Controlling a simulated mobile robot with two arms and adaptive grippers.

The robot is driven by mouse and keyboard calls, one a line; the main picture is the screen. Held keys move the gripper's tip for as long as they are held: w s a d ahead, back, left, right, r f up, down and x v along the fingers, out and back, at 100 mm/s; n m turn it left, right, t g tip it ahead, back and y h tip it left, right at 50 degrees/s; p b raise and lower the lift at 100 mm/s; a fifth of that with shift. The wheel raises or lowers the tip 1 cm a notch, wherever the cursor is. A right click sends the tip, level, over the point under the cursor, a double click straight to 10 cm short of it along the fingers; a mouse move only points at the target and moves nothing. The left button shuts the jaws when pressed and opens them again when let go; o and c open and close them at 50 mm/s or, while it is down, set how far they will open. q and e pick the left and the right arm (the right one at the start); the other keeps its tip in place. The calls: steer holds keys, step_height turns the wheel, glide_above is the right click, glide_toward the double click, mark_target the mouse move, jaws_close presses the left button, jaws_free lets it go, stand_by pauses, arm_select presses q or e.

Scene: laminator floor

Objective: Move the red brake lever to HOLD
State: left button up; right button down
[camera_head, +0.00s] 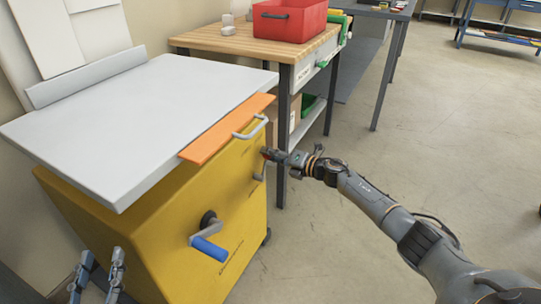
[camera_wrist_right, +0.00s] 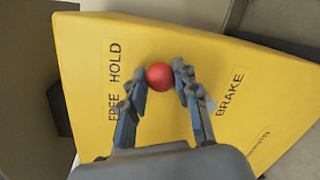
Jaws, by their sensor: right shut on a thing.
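The brake lever's round red knob (camera_wrist_right: 159,77) shows between the fingertips of my right gripper (camera_wrist_right: 160,84) in the right wrist view. The gripper is shut on it. HOLD and FREE are printed to the left of the knob, with HOLD higher; BRAKE is to the right. The knob's height in the picture lies between the two words. In the head view my right gripper (camera_head: 271,156) is at the yellow cabinet's (camera_head: 160,235) right side, and the knob is mostly hidden. My left gripper (camera_head: 101,256) is open and empty at the bottom left.
A blue-handled crank (camera_head: 210,247) sticks out of the cabinet's front. An orange strip (camera_head: 228,128) and a grey handle (camera_head: 250,128) edge the grey top (camera_head: 130,115). A wooden workbench (camera_head: 225,40) with a red bin (camera_head: 290,18) stands behind.

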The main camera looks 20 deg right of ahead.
steer(key=shift+d, duration=0.1)
stand_by(0.3)
steer(key=c, duration=1)
jaws_free()
steer(key=v, duration=1.2)
